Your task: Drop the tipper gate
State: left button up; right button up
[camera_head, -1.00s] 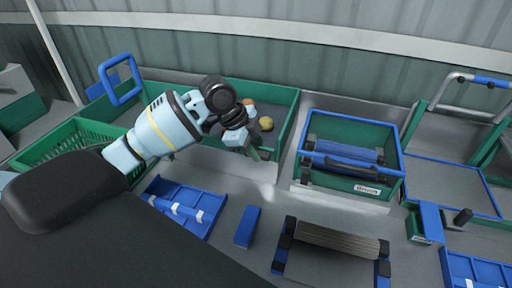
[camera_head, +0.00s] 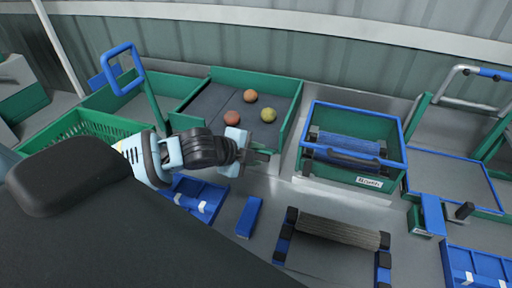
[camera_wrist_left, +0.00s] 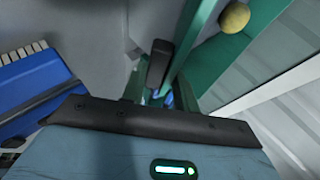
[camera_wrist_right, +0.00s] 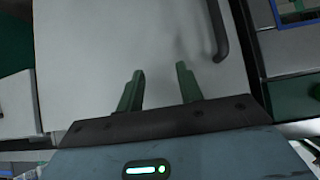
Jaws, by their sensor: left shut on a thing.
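The tipper is a green-walled tray (camera_head: 296,105) with a dark floor, at the back middle in the head view. Three round fruits lie on it: an orange one (camera_head: 250,96), a red one (camera_head: 232,118) and a yellowish one (camera_head: 268,115). My left gripper (camera_head: 260,155) is at the tray's front right corner. In the left wrist view its fingers (camera_wrist_left: 158,90) are shut on a dark handle (camera_wrist_left: 158,62) beside the green wall. The arm hides much of the tray's front, so the gate's position is unclear. My right gripper (camera_wrist_right: 158,90) is open and empty.
A green bin with a blue rim (camera_head: 400,165) stands right of the tipper. A green slotted crate (camera_head: 75,130) is at the left. A blue block (camera_head: 250,216), a blue tray (camera_head: 200,200) and a ribbed roller piece (camera_head: 338,232) lie in front. A dark curved handle (camera_wrist_right: 218,35) shows in the right wrist view.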

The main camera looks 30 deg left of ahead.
pick_arm(q)
jog(key=shift+s+d+f+m+t, duration=0.1)
jog(key=shift+s+f+m+t, duration=0.15)
jog(key=shift+f+t, duration=0.5)
jog(key=shift+s+f+m+t, duration=0.15)
jog(key=shift+s+f+t, duration=0.15)
jog(key=shift+f+t, duration=0.4)
jog(key=o, duration=0.8)
jog(key=shift+c, duration=0.2)
jog(key=shift+w+r+t, duration=0.1)
jog(key=shift+r+t, duration=0.05)
jog(key=shift+t, duration=0.1)
jog(key=shift+r, duration=0.1)
jog(key=v, duration=0.7)
jog(key=shift+s, duration=0.4)
